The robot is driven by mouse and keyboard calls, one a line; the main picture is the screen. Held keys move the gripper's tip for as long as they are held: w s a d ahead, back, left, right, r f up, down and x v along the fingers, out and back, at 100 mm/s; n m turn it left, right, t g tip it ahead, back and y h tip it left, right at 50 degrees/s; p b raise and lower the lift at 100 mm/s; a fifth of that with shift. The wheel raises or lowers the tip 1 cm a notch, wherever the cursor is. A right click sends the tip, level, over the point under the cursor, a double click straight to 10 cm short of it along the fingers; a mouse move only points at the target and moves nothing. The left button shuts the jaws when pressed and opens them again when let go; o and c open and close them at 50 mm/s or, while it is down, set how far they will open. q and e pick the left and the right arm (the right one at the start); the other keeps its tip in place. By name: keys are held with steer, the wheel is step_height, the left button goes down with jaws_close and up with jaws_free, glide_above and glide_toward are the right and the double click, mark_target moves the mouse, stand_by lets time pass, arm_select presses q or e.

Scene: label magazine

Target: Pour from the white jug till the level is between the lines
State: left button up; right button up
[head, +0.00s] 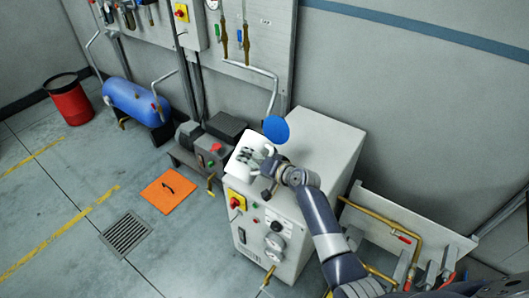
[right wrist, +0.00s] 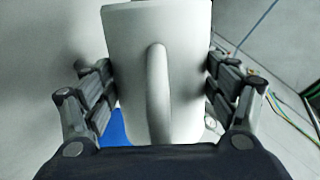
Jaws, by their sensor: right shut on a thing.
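The white jug (head: 246,156) is above the front left of a white machine cabinet in the head view. My right gripper (head: 268,165) is shut on it. In the right wrist view the jug (right wrist: 185,75) fills the middle, with its handle facing the camera and the fingers of my right gripper (right wrist: 160,88) on both sides. A round blue thing (head: 276,130) shows just behind the jug; a bit of blue also shows below it in the wrist view. I cannot see any level lines or liquid. My left gripper is not in view.
The white cabinet (head: 318,140) has a gauge panel on its front. A motor unit (head: 205,145) stands left of it, and a pipe rack (head: 400,225) right. An orange plate (head: 169,191) and a floor grate (head: 126,233) lie on the floor at left.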

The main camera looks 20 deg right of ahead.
steer(key=shift+w+d+r+p, duration=0.1)
steer(key=shift+r+p, duration=0.35)
steer(key=shift+r, duration=0.1)
steer(key=shift+f, duration=0.15)
steer(key=shift+m+y, duration=0.3)
steer(key=shift+w+d+f+g, duration=0.1)
steer(key=shift+w+f+g, duration=0.05)
steer(key=shift+g, duration=0.15)
stand_by(0.7)
